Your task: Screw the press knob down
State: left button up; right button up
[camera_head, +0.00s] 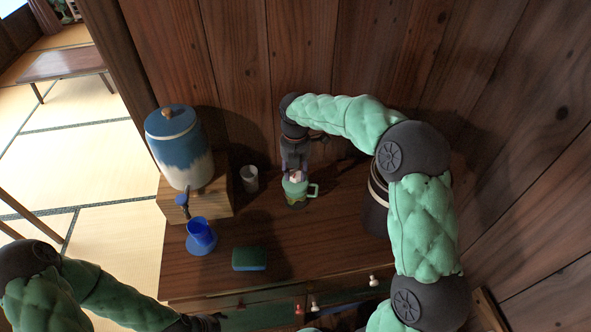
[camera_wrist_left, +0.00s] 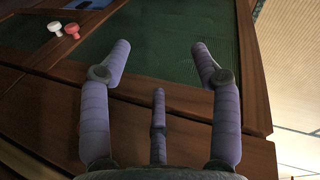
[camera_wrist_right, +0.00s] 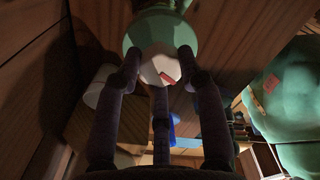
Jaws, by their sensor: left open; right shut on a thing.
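The press (camera_head: 298,190) is a small pale green, mug-like body with a side handle, upright on the wooden counter. Its pale press knob (camera_head: 296,177) is on top, partly hidden by my right gripper (camera_head: 295,164), which points down from above. In the right wrist view the knob (camera_wrist_right: 158,68) is a white dome with a red mark, in front of a green round part, and the fingers are shut on its sides. My left gripper (camera_wrist_left: 158,50) is open and empty in the left wrist view, in front of the cabinet's green front panel. In the head view only its edge shows at the bottom.
A blue and white dispenser (camera_head: 180,150) stands on a wooden block (camera_head: 215,200) at left. Near it are a white cup (camera_head: 249,179), a blue cup (camera_head: 201,232) and a green block (camera_head: 249,259). A dark jar stands right, partly behind my arm.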

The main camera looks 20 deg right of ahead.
jog(key=m+p, duration=0.2)
jog(key=shift+a+m+p, duration=0.1)
jog(key=shift+m+p, duration=0.3)
jog(key=m+p, duration=0.3)
jog(key=m, duration=0.1)
jog(key=shift+m, duration=0.3)
jog(key=m+p, duration=0.1)
jog(key=m, duration=0.2)
jog(key=shift+f+m+p, duration=0.1)
jog(key=shift+m+p, duration=0.2)
jog(key=shift+p, duration=0.05)
jog(key=m+p, duration=0.1)
jog(key=m, duration=0.3)
jog(key=shift+w+m, duration=0.1)
jog(key=shift+m, duration=0.2)
jog(key=m, duration=0.4)
jog(key=shift+w+p, duration=0.1)
jog(key=shift+p, duration=0.25)
jog(key=m, duration=0.6)
jog(key=shift+d, duration=0.2)
jog(key=m, duration=0.5)
jog(key=shift+d, duration=0.15)
jog(key=m, duration=0.5)
jog(key=shift+d+m+b, duration=0.1)
jog(key=shift+m+b, duration=0.3)
